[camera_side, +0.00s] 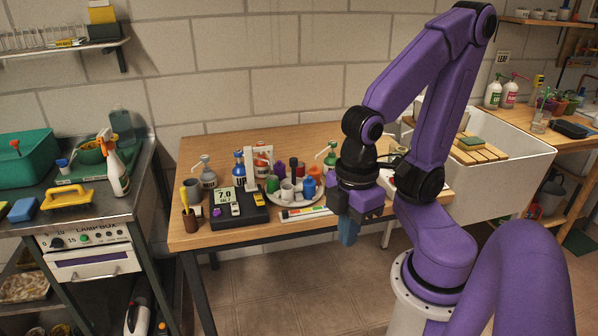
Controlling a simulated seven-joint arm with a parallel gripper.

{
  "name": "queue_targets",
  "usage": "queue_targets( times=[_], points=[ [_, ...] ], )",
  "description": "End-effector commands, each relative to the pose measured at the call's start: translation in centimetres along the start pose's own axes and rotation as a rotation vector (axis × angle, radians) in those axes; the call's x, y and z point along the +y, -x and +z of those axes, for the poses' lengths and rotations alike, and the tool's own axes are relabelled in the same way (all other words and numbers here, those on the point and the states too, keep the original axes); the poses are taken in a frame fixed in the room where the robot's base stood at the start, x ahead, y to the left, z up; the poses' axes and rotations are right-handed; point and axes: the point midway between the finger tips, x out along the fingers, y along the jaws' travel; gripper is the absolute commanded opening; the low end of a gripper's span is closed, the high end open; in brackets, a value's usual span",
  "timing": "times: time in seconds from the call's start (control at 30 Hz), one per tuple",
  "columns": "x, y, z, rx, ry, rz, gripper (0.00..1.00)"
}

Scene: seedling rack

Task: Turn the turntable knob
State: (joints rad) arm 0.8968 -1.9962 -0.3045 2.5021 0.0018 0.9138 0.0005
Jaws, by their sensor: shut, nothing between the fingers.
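The turntable (313,200) appears as a round pale disc on the wooden table, crowded with small bottles and cups. I cannot make out its knob; it may be hidden behind the items or behind my arm. My gripper (348,238) points down at the table's front edge, to the right of the disc and apart from it. Its blue fingers look closed together and hold nothing.
A black meter (238,211) reading 7.0 stands left of the turntable, and a colour strip (304,213) lies in front. A white sink (510,178) is at the right. The table's back left is clear.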

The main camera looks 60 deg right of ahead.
Motion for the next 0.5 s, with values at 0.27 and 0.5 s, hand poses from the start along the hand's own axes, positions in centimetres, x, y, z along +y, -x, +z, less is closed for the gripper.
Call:
queue_targets(
  times=[0.27, 0.5],
  points=[
    [0.0, 0.0, 0.0, 0.0, 0.0, 0.0, 0.07],
    [1.9, 0.8, -1.8, 0.0, -0.181, 0.003, 0.55]
  ],
)
